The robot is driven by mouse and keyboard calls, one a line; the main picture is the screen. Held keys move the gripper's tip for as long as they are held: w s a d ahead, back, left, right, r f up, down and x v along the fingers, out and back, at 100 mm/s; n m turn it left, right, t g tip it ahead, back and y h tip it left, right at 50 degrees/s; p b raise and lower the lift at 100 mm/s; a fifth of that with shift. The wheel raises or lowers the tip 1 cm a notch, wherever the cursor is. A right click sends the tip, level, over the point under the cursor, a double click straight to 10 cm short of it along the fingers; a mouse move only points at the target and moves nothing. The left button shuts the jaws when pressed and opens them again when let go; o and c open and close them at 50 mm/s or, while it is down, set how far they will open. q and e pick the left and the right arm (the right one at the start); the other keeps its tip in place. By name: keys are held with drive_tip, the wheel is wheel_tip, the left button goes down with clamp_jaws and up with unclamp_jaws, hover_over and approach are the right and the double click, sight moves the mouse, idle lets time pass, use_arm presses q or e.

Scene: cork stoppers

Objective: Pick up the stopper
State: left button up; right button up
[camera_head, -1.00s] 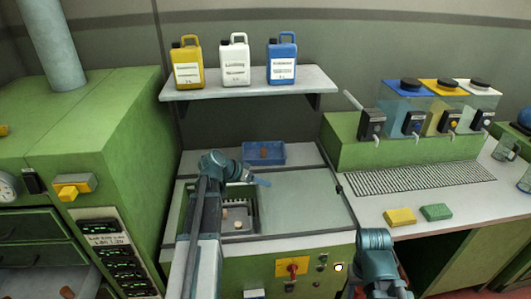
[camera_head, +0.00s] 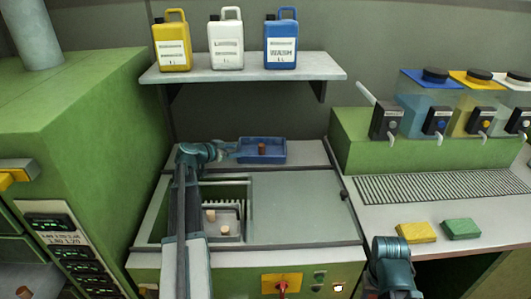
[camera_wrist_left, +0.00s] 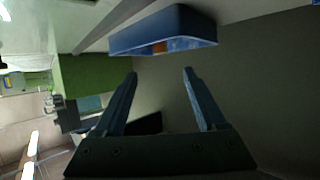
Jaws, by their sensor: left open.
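A brown stopper (camera_head: 262,149) stands in the blue tray (camera_head: 279,158) on the back ledge. Two paler stoppers, one at the back (camera_head: 211,215) and one in front (camera_head: 225,230), are in a rack in the open basin. My left gripper (camera_head: 232,151) is open and empty, just left of the blue tray in the head view. In the left wrist view, the open jaws (camera_wrist_left: 158,73) point toward the blue tray (camera_wrist_left: 180,27), and an orange-brown patch (camera_wrist_left: 160,47) shows at it. My right arm shows at the lower right, but its jaws are not visible.
A shelf (camera_head: 245,68) with yellow, white and blue jugs hangs above the tray. A flat grey cover (camera_head: 305,210) lies right of the basin. A yellow sponge (camera_head: 416,232) and a green sponge (camera_head: 461,228) lie on the right counter. A tall green cabinet stands left.

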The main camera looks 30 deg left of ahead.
use_arm(q)
drive_tip(key=b, duration=0.3)
approach(259, 146)
drive_tip(key=x, duration=0.3)
drive_tip(key=shift+w+f, duration=0.25)
drive_tip(key=shift+f, duration=0.1)
drive_tip(key=shift+w+d+f, duration=0.15)
drive_tip(key=shift+w+d, duration=0.1)
drive_tip(key=shift+w, duration=0.3)
drive_tip(key=shift+w, duration=0.1)
drive_tip(key=b+x, duration=0.1)
drive_tip(key=x, duration=0.3)
drive_tip(key=shift+w+b, duration=0.2)
drive_tip(key=shift+b, duration=0.2)
drive_tip(key=shift+w+d+f, duration=0.1)
drive_tip(key=shift+w, duration=0.25)
drive_tip(key=shift+s, duration=0.1)
drive_tip(key=shift+c, duration=0.4)
clamp_jaws()
